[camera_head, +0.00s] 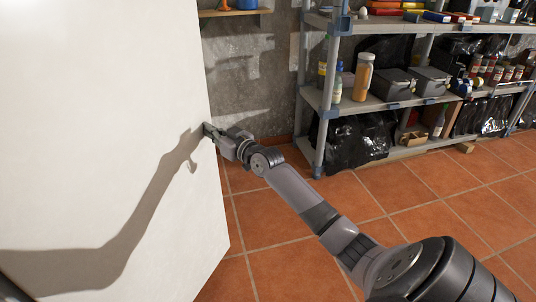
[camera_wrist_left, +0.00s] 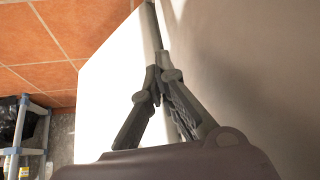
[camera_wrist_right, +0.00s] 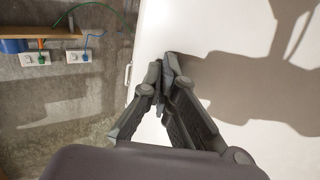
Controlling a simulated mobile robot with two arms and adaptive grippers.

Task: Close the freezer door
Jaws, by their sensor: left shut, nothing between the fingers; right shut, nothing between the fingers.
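The white freezer door (camera_head: 110,130) fills the left of the head view, its free edge facing the shelf. It also shows in the right wrist view (camera_wrist_right: 200,25) and as a pale panel in the left wrist view (camera_wrist_left: 105,85). My right gripper (camera_head: 208,130) is shut and empty at the door's right edge, its tips (camera_wrist_right: 165,62) close against the white face; contact is unclear. A slim pale handle (camera_wrist_right: 127,76) runs along that edge. My left gripper (camera_wrist_left: 157,76) is shut and empty, close to a pale surface; it is outside the head view. The freezer's inside is not visible.
A grey shelf rack (camera_head: 325,105) with bottles, boxes and black bags stands at the back right. A small wooden wall shelf (camera_head: 235,12) hangs behind the door; sockets (camera_wrist_right: 78,57) show below it. The tiled floor (camera_head: 275,235) between door and rack is clear.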

